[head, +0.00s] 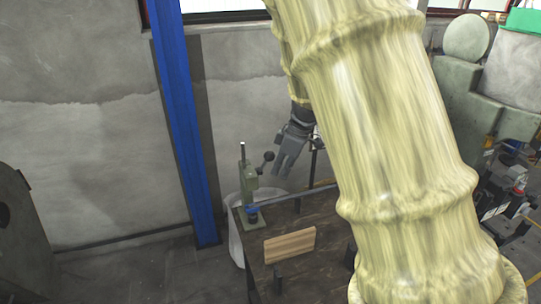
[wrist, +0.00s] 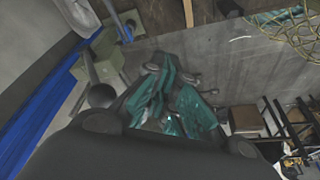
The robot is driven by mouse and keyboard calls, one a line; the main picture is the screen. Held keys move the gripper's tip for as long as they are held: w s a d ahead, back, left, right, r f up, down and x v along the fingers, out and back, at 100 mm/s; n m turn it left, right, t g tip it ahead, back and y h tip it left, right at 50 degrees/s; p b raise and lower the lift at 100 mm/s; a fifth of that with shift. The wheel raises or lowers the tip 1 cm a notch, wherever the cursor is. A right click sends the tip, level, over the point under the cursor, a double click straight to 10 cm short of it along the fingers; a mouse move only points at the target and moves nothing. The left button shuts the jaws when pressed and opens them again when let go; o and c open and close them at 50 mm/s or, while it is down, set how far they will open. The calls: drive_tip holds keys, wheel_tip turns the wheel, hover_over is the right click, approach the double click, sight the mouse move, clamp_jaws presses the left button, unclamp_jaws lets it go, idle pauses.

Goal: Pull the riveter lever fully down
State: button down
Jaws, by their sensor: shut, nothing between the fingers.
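The riveter (head: 249,184) is a small green press with a thin upright post, standing at the far left corner of the dark table. Its lever ends in a dark round knob (head: 268,156), which sits up and to the right of the press body. My gripper (head: 283,172) points down just right of the knob, with a small gap in the head view; it is shut and empty. In the wrist view the green riveter (wrist: 98,62) is at upper left, and the dark knob (wrist: 101,95) is just beyond the gripper's dark housing. My fingertips are not clear there.
A blue post (head: 182,120) stands behind the riveter at left. Large green machinery (head: 490,90) is at right. My arm hides the table's right part.

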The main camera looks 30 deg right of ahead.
drive_tip(key=shift+s, duration=0.1)
drive_tip(key=shift+s+a+f, duration=0.15)
drive_tip(key=shift+s+f, duration=0.35)
drive_tip(key=shift+s, duration=0.15)
drive_tip(key=shift+s+f, duration=0.1)
drive_tip(key=shift+s+a+f, duration=0.2)
drive_tip(key=shift+s+f, duration=0.25)
drive_tip(key=shift+s, duration=0.15)
drive_tip(key=shift+s, duration=0.1)
drive_tip(key=shift+s+a+f, duration=0.15)
drive_tip(key=shift+s+f, duration=0.35)
drive_tip(key=shift+s, duration=0.15)
drive_tip(key=shift+s+a+f, duration=0.15)
drive_tip(key=shift+s+f, duration=0.4)
drive_tip(key=shift+s, duration=0.15)
